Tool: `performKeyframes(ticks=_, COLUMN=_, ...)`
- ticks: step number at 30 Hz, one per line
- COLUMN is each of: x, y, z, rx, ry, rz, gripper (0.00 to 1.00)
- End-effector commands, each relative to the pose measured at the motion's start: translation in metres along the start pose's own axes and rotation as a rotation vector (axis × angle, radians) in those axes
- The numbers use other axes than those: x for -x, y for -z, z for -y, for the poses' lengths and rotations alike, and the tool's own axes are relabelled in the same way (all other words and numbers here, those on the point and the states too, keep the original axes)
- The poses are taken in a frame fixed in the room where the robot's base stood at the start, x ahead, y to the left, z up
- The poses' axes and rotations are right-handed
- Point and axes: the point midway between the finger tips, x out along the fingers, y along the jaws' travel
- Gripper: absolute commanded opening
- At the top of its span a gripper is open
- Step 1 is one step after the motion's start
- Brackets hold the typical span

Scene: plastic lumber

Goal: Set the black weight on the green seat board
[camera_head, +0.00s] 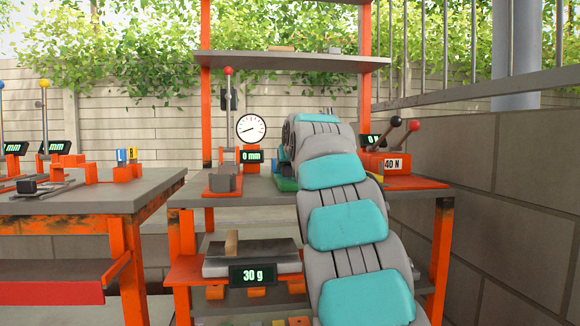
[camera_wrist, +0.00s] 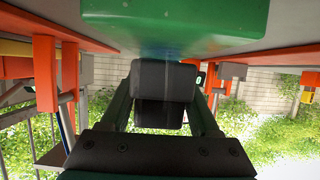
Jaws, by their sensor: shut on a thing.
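The black weight (camera_wrist: 166,80) is between the fingers of my gripper (camera_wrist: 165,98) in the wrist view. My gripper is shut on it. The green seat board (camera_wrist: 180,22) spans the top of that view, which is upside down, so the board lies below the weight. I cannot tell whether the weight touches the board. In the head view only the left end of the green seat board (camera_head: 286,184) shows on the middle bench. My arm hides the weight, the gripper and the rest of the board there.
A dial gauge (camera_head: 251,128) with a "0 mm" display stands left of my arm. A "40 N" orange box (camera_head: 388,163) with levers stands to the right. A scale (camera_head: 252,258) reading 30 g bears a small wooden piece on the lower shelf. Orange posts frame the bench.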

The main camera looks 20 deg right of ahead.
Motion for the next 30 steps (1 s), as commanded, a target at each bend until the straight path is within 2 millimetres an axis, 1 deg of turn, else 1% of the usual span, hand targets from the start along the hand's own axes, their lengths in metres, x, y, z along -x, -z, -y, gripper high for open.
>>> performKeyframes(ticks=18, x=-0.0033, y=-0.0089, z=0.0005, rx=0.0, ry=0.0, rz=-0.003, gripper=0.0)
performKeyframes(ticks=19, x=-0.0033, y=-0.0089, z=0.0005, rx=0.0, ry=0.0, rz=-0.003, gripper=0.63)
performKeyframes(ticks=28, x=-0.0038, y=-0.0092, z=0.0002, rx=0.0, ry=0.0, rz=-0.001, gripper=0.97)
performKeyframes(ticks=30, x=-0.004, y=-0.0093, z=0.0002, rx=0.0, ry=0.0, rz=-0.001, gripper=0.97)
